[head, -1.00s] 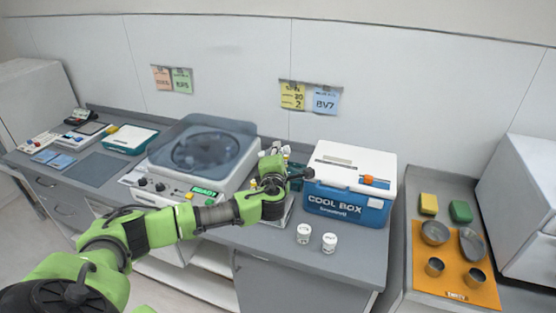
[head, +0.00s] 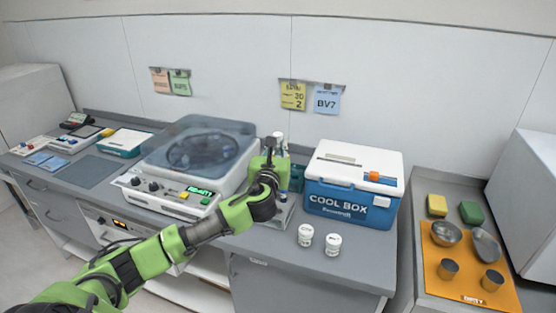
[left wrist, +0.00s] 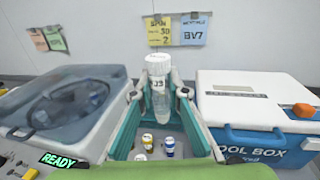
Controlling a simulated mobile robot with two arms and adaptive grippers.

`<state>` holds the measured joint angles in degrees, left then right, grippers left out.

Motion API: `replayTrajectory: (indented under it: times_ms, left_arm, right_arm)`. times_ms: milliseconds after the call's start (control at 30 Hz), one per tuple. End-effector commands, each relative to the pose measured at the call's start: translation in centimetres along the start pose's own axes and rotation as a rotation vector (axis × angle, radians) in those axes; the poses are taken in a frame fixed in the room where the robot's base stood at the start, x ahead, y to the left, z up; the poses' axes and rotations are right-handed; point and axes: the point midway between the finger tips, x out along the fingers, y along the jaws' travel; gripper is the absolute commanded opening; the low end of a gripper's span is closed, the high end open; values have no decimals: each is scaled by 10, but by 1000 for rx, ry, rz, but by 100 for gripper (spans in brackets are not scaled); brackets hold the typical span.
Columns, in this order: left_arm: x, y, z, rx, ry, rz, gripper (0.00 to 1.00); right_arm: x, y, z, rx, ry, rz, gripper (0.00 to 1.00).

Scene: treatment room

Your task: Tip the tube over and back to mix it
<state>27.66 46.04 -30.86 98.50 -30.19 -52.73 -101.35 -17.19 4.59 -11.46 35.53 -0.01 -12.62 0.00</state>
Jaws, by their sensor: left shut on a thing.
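A clear tube with a white cap and a label stands upright, cap up, in the left wrist view (left wrist: 158,92). In the head view its white cap (head: 278,136) shows above my left gripper (head: 271,150). The left gripper's fingers (left wrist: 160,95) are shut on the tube from both sides, over the bench between the centrifuge and the cool box. The tube's contents are too small to make out. My right gripper is not in view.
The centrifuge (head: 150,185), with a clear lid, is left of the gripper; the blue and white cool box (head: 345,205) is close on the right.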

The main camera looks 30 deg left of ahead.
Motion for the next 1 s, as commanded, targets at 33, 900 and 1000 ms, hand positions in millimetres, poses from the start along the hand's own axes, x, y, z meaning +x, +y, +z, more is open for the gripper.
replayTrajectory:
  times_ms: [33, 900, 1000]
  left_arm:
    - [0, 0, 1, 0, 0, 0, 2]
    - [0, 0, 3, 561, 67, -1, 2]
    - [0, 0, 2, 690, 83, 0, 2]
  right_arm:
    - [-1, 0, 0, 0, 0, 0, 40]
    - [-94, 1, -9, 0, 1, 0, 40]
    - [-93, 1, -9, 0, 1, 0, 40]
